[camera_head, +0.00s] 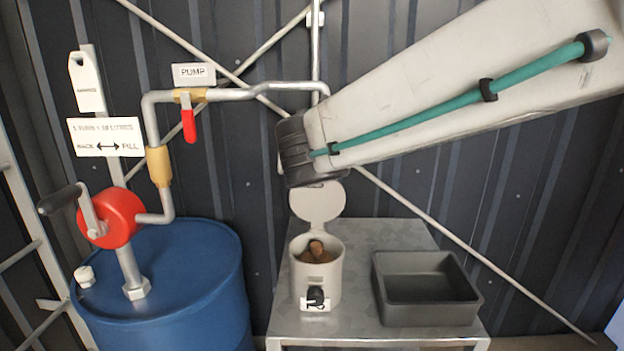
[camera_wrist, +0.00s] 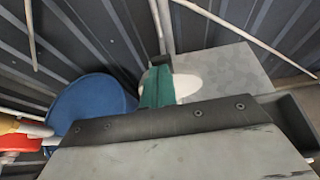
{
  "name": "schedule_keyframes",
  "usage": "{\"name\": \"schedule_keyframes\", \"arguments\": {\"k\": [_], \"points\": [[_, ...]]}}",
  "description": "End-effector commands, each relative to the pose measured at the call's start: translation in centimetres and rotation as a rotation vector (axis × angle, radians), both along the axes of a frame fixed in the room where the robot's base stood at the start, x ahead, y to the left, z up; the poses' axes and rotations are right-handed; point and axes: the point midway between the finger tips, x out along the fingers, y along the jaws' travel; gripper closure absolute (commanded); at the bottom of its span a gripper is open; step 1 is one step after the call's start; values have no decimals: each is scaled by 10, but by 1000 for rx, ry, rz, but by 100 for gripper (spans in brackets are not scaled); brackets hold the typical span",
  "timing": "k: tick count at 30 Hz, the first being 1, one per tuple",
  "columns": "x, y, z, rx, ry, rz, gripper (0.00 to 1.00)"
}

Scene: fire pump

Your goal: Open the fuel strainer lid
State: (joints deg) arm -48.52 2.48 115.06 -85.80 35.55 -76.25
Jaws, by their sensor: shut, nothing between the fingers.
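The fuel strainer is a pale cylindrical pot (camera_head: 318,285) on the metal table, with a dark fitting on its front. Its round lid (camera_head: 318,202) stands raised, upright at the back of the pot. The pot's top is open, and brown contents (camera_head: 317,253) show inside. In the wrist view my gripper (camera_wrist: 157,85) shows as a narrow teal and dark piece, shut and empty. A white rounded part of the strainer (camera_wrist: 186,86) shows just right of it; whether they touch I cannot tell. In the head view my arm hides the gripper, its dark end just above the lid.
A black tray (camera_head: 428,318) stands on the metal table (camera_head: 385,237) right of the strainer. A blue drum (camera_head: 190,290) with a red crank pump (camera_head: 112,217) stands left. A pipe (camera_head: 240,93) with a red-handled valve (camera_head: 189,125) runs above, before a dark corrugated wall.

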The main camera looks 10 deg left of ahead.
Motion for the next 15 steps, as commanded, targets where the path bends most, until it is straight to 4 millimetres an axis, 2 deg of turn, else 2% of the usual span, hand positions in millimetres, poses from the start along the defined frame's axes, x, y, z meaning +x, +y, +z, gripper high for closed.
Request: {"name": "schedule_keyframes", "arguments": {"k": [6,15], "points": [[25,4,6,1,-1,-1,100],[43,7,7,-1,-1,0,100]]}}
